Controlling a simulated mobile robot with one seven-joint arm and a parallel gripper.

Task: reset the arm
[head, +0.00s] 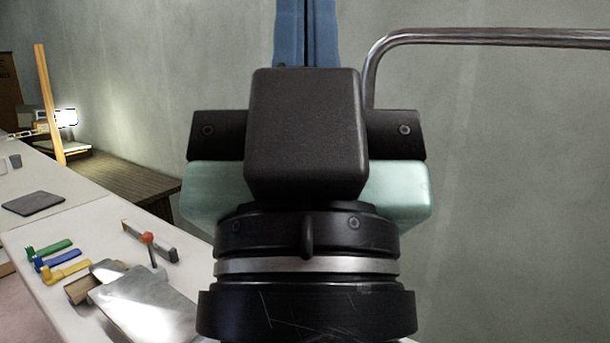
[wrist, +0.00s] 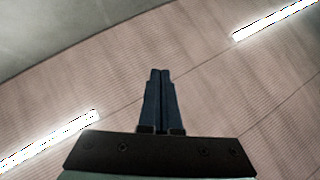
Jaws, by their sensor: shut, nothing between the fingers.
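My gripper (head: 305,32) fills the middle of the head view, raised and pointing up in front of the grey wall. Its two blue fingers are together with nothing between them. In the wrist view the closed fingers (wrist: 160,98) stand against a ribbed ceiling. The fingertips are cut off by the top edge of the head view. My wrist hides part of the bench and wall behind it.
A white bench (head: 70,221) runs along the left. It carries green, blue and yellow clamp-like tools (head: 58,257), a shiny metal plate (head: 142,305) and a dark pad (head: 34,203). A metal rail (head: 480,37) crosses the upper right. Lit strips (wrist: 275,19) cross the ceiling.

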